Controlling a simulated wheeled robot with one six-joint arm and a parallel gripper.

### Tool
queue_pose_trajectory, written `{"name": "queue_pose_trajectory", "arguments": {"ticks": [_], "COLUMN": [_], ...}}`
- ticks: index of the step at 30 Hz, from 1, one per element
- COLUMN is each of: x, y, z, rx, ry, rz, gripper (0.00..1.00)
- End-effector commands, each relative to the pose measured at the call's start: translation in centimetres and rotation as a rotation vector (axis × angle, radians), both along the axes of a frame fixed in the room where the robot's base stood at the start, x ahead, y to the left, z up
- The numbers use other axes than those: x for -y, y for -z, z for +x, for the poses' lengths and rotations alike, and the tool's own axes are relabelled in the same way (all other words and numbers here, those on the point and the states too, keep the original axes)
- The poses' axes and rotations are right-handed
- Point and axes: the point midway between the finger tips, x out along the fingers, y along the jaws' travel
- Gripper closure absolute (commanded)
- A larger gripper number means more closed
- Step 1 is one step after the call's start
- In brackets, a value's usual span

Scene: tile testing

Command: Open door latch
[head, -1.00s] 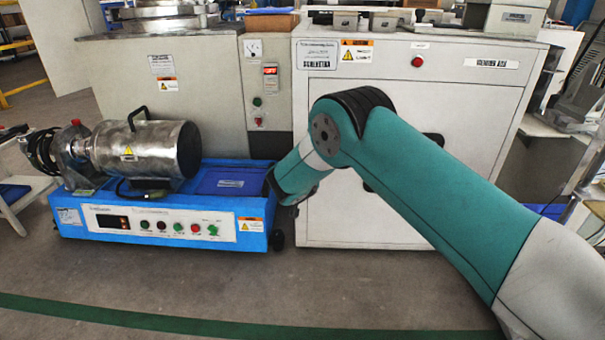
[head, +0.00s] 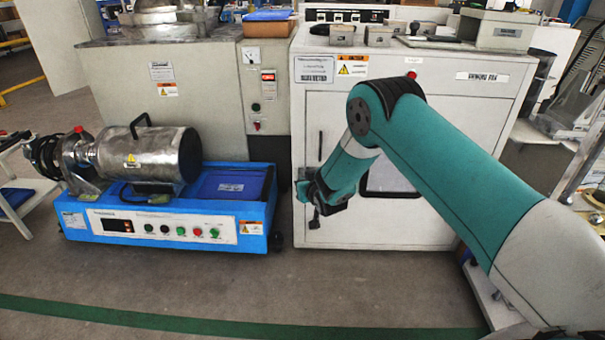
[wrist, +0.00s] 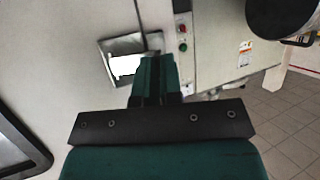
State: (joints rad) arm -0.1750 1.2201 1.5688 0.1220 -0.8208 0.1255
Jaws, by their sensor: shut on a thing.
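The white cabinet (head: 420,125) stands behind my arm, with a dark window in its door. In the wrist view the door latch is a shiny metal plate (wrist: 112,50) with a bright white patch, on the pale door surface. My gripper (wrist: 153,62) is shut on the latch at the plate's right side; the fingers hide the part between them. In the head view my gripper (head: 313,200) is at the cabinet's lower left front, and the latch there is mostly hidden behind it.
A blue machine (head: 165,228) with a metal cylinder (head: 150,155) stands on the floor left of my gripper. A grey cabinet (head: 205,90) stands behind it. The floor (head: 330,285) in front is clear, with a green stripe.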

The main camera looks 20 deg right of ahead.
Motion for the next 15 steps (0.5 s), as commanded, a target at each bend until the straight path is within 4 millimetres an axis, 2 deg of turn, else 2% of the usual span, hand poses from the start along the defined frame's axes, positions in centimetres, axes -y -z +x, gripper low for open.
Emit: {"name": "queue_pose_trajectory", "arguments": {"ticks": [1, 15], "x": [0.7, 2.8], "y": [-0.4, 0.4], "z": [-0.1, -1.6], "rx": [0.001, 0.004], "ry": [-0.03, -0.445], "rz": [0.004, -0.001], "gripper": [1.0, 1.0]}}
